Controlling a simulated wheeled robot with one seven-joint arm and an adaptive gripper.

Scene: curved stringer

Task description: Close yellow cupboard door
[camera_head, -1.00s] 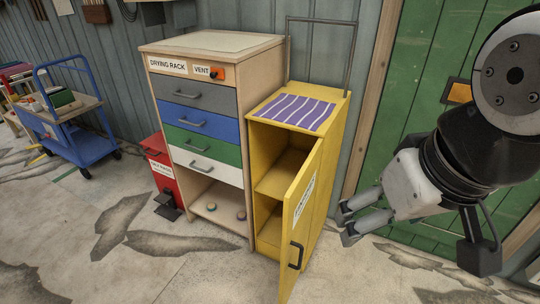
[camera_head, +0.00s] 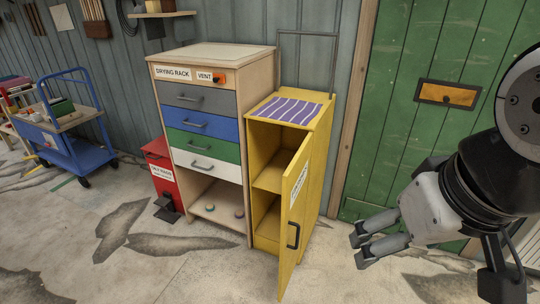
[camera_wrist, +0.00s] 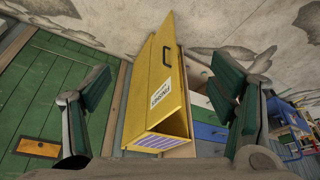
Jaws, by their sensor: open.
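The yellow cupboard (camera_head: 316,190) stands to the right of the drying rack, with a purple striped cloth (camera_head: 292,110) on its top. Its yellow door (camera_head: 293,225) hangs open toward the front, hinged on the right, with a black handle (camera_head: 293,236) and a white label. The shelves inside show in the head view. My gripper (camera_head: 362,247) is open and empty, to the right of the door and apart from it. In the wrist view the door (camera_wrist: 157,75) and cupboard show turned over, between the spread fingers of my gripper (camera_wrist: 165,112).
The drying rack (camera_head: 262,150) with coloured drawers stands left of the cupboard. A red bin (camera_head: 158,170) and a blue cart (camera_head: 75,150) are further left. A green door (camera_head: 420,130) is behind my arm. The floor in front is clear.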

